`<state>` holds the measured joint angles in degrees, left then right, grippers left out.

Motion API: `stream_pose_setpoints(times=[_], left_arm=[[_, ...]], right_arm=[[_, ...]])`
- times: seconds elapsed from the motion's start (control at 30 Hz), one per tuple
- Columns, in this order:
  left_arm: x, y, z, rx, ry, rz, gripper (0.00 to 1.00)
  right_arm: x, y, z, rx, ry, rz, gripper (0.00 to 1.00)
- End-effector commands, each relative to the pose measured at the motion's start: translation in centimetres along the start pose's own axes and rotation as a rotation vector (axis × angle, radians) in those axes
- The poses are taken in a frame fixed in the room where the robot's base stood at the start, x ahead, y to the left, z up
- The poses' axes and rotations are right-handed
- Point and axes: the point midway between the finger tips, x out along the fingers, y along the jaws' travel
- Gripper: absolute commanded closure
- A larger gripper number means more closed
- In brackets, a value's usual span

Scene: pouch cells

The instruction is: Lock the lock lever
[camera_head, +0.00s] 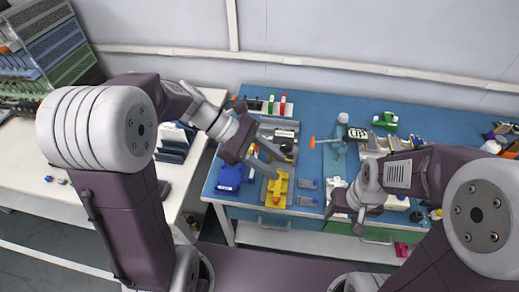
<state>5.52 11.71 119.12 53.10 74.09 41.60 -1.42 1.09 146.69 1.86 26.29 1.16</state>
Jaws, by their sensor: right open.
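A yellow fixture (277,188) stands on the blue work table, near its front edge. A grey device (283,127) with dark and yellow parts is behind it. I cannot make out for certain which part is the lock lever. My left gripper (278,164) is at the yellow fixture's back end, with its two fingers apart; I cannot tell whether it touches anything. My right gripper (346,217) is open and points down near the table's front edge, right of the yellow fixture, with nothing visible between its fingers.
A blue block (230,178) lies left of the yellow fixture. A clamp with an orange handle (313,142) stands behind and to the right. Small grey-blue pieces (307,184) lie right of the fixture.

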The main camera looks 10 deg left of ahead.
Motion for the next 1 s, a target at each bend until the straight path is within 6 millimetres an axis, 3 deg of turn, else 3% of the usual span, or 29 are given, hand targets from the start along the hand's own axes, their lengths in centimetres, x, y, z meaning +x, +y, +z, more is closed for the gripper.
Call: stream_pose_setpoints(times=[0.03, 0.13, 0.23, 0.33, 0.43, 0.5, 0.6, 0.83, 1.0], left_arm=[[1.4, 1.9, -2.1, -0.064, -0.092, 0.056, 0.63], [0.8, 6.2, -3.6, -0.165, -0.296, 0.171, 0.63], [-0.7, 9.8, -7.5, -0.216, -0.479, 0.295, 0.63], [-2.3, 12.2, -13.1, -0.226, -0.59, 0.421, 0.63], [-2.7, 13.0, -19.3, -0.256, -0.609, 0.512, 0.63], [-2.5, 12.8, -22.7, -0.288, -0.61, 0.541, 0.63], [-2.5, 12.4, -25.2, -0.318, -0.612, 0.567, 0.63], [-2.8, 12.4, -25.4, -0.323, -0.609, 0.578, 0.63], [-0.7, 13.9, -24.3, -0.321, -0.608, 0.574, 0.63]], right_arm=[[4.3, 0.1, 0.4, 0.0, 0.0, 0.0, 0.41], [9.2, 0.2, 0.9, 0.0, 0.0, 0.0, 0.41], [14.9, 0.3, 1.5, 0.0, 0.0, 0.0, 0.41], [20.1, 0.4, 2.1, 0.0, 0.0, 0.0, 0.41], [24.0, 0.5, 2.5, 0.0, 0.0, 0.0, 0.41], [25.8, 0.5, 2.6, 0.0, 0.0, 0.0, 0.41], [27.0, 0.5, 2.8, 0.0, 0.0, 0.0, 0.41], [26.8, 0.5, 2.7, 0.0, 0.001, 0.0, 0.41], [27.8, 0.5, 2.8, 0.0, 0.001, 0.0, 0.41]])
